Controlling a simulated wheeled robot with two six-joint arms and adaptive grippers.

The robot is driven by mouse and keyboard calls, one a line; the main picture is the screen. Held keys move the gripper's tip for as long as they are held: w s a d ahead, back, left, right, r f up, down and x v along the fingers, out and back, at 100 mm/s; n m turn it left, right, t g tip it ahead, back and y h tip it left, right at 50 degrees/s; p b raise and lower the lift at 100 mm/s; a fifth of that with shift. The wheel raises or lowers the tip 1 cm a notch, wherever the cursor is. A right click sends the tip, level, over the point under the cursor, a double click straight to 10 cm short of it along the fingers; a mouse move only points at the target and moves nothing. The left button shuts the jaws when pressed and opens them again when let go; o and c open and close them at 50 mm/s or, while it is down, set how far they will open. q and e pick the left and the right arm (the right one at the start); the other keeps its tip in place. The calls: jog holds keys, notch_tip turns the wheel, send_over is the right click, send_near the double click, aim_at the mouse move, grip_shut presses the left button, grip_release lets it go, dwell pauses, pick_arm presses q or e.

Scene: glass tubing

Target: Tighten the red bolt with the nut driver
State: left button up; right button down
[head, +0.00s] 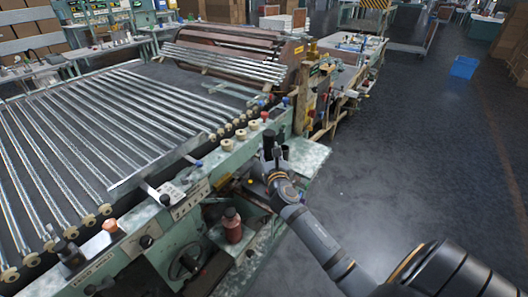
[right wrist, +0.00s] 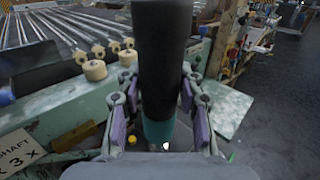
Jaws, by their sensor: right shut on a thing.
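My right gripper (head: 275,168) is at the front edge of the green machine, right of the middle in the head view. In the right wrist view its purple-padded fingers (right wrist: 160,105) are shut on the nut driver (right wrist: 163,50), a thick black cylinder with a teal end. The nut driver stands roughly upright and shows small and dark in the head view (head: 268,143). A small red piece (head: 265,116) sits on the machine's rail beyond the gripper; I cannot tell whether it is the red bolt. The tool hides what lies behind it. My left gripper is not in view.
The green machine (head: 150,243) carries a row of long metal rollers (head: 105,115) with cream knobs along its near rail. A brown bottle (head: 232,226) stands on a lower ledge left of my right arm. The floor (head: 400,160) to the right is open, with a blue crate (head: 464,67) far off.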

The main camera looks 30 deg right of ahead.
aim_at(269, 157)
jog(key=shift+w+d+f, duration=0.1)
jog(key=shift+w+d, duration=0.05)
jog(key=shift+w, duration=0.1)
jog(key=shift+s+f, duration=0.15)
jog(key=shift+f, duration=0.2)
jog(key=shift+f+b, duration=0.35)
jog(key=shift+f, duration=0.05)
jog(key=shift+f+b, duration=0.55)
jog(key=shift+f, duration=0.2)
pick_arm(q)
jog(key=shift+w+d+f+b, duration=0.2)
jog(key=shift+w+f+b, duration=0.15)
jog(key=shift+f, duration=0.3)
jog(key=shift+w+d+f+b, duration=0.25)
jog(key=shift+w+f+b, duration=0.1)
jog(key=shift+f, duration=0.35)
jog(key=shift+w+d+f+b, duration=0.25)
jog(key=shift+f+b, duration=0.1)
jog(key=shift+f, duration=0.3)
pick_arm(e)
jog(key=shift+f, duration=1.55)
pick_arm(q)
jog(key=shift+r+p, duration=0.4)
